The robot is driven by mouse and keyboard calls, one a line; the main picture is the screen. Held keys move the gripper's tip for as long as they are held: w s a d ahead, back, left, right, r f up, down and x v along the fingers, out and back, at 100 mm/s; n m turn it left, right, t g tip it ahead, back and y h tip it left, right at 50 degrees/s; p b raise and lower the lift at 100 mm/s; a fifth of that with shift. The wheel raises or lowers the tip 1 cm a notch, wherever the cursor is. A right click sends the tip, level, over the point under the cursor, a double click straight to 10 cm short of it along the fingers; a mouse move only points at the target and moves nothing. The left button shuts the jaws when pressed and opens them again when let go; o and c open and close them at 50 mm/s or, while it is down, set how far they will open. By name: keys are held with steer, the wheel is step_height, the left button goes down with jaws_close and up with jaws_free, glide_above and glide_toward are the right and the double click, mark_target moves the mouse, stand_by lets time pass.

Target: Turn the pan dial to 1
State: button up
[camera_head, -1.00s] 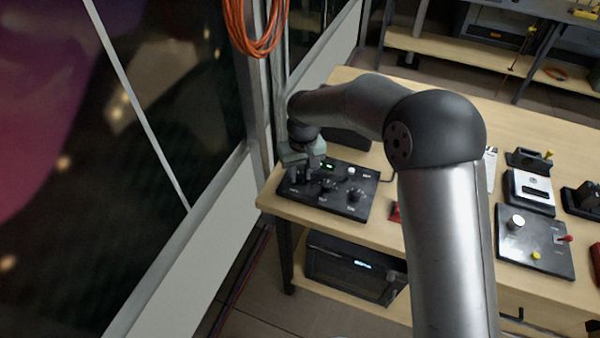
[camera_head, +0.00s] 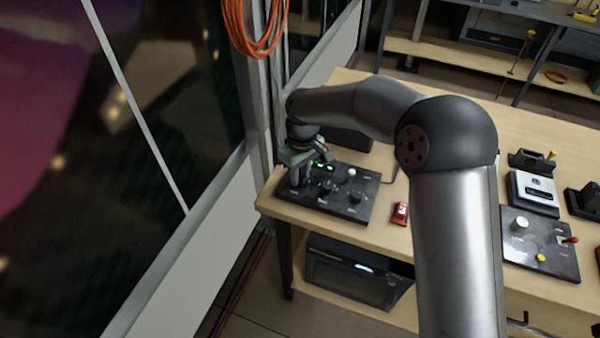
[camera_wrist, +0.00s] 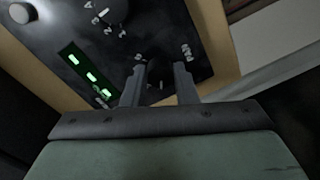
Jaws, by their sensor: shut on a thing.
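The black control panel (camera_head: 338,206) lies at the left end of the wooden bench, with a row of dark dials near its front. My gripper (camera_head: 299,180) reaches down onto the leftmost dial position and is shut on the pan dial, which is mostly hidden by the fingers. In the wrist view, the two fingers of my gripper (camera_wrist: 161,80) stand close over the panel (camera_wrist: 165,28) between small white markings. The dial's pointer and setting cannot be read. A green-lit display (camera_head: 324,168) sits behind the dials; the wrist view shows this display (camera_wrist: 88,74) with several lit green marks.
Two more dials, a middle one (camera_head: 327,190) and a right one (camera_head: 357,196), stand close beside my gripper. A white knob (camera_head: 352,172) is behind them. A small red object (camera_head: 400,213) lies right of the panel. A window frame and wall run close on the left.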

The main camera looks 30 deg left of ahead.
mark_target(302, 174)
steer(key=o, duration=1)
step_height(302, 174, up, 18)
steer(key=b, duration=0.1)
steer(key=shift+w+f+b, duration=0.25)
steer(key=shift+w+b, duration=0.15)
steer(key=shift+d, duration=0.1)
steer(key=d+m+t, duration=0.1)
steer(key=d+m, duration=0.7)
steer(key=d, duration=2)
steer(key=s+d+f+m, duration=0.3)
steer(key=s+d+f, duration=0.1)
steer(key=s+d, duration=0.4)
steer(key=s+d+f+m, duration=0.4)
steer(key=s+d, duration=0.4)
steer(key=d, duration=0.1)
steer(key=shift+s+d, duration=0.2)
steer(key=shift+d, duration=0.2)
